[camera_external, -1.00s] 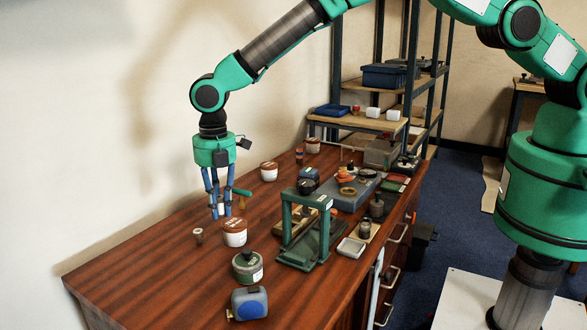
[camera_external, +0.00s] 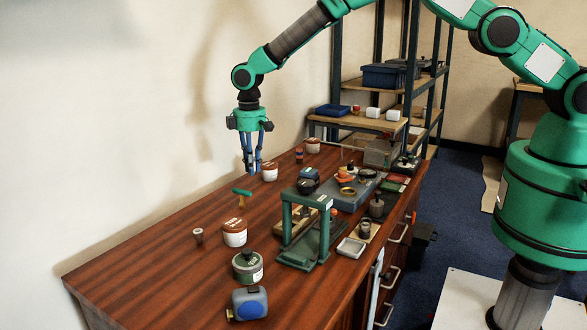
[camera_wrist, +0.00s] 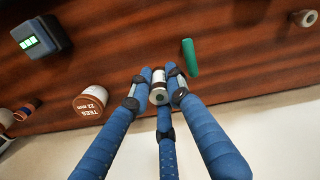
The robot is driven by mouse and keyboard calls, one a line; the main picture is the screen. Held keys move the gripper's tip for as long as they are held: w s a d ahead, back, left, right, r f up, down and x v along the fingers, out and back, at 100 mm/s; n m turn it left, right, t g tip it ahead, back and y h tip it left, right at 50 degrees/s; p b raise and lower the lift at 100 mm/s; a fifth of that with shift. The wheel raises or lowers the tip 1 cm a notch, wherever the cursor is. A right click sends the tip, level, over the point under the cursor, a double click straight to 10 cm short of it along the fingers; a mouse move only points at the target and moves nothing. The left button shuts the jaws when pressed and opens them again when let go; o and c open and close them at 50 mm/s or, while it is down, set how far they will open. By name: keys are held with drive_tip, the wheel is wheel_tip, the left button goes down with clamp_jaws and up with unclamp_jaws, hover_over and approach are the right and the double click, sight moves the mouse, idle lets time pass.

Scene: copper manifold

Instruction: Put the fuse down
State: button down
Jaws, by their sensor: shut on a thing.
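My gripper (camera_external: 252,169) has blue fingers pointing down, left of a white jar with a brown lid, over the far left part of the bench. In the wrist view my gripper (camera_wrist: 158,82) is shut on the fuse (camera_wrist: 159,90), a small pale cylinder with a darker band and a round grey end. In the external view the fuse is hidden or too small to make out between the fingers. I cannot tell for sure whether it touches the wooden bench (camera_external: 150,270).
The brown-lidded jar (camera_external: 269,173) stands close right of my fingers. A green press frame (camera_external: 308,225) is at centre. Bare wood lies left of the tool.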

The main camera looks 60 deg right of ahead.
drive_tip(key=d, duration=0.1)
drive_tip(key=d+m, duration=0.2)
drive_tip(key=shift+w+d, duration=0.3)
drive_tip(key=shift+d, duration=0.05)
drive_tip(key=b, duration=0.2)
hover_over(259, 198)
drive_tip(key=shift+w+d+f, duration=0.1)
drive_tip(key=shift+f, duration=3.05)
drive_tip(key=shift+f, duration=1.85)
drive_tip(key=shift+f, duration=0.15)
drive_tip(key=c, duration=1.6)
unclamp_jaws()
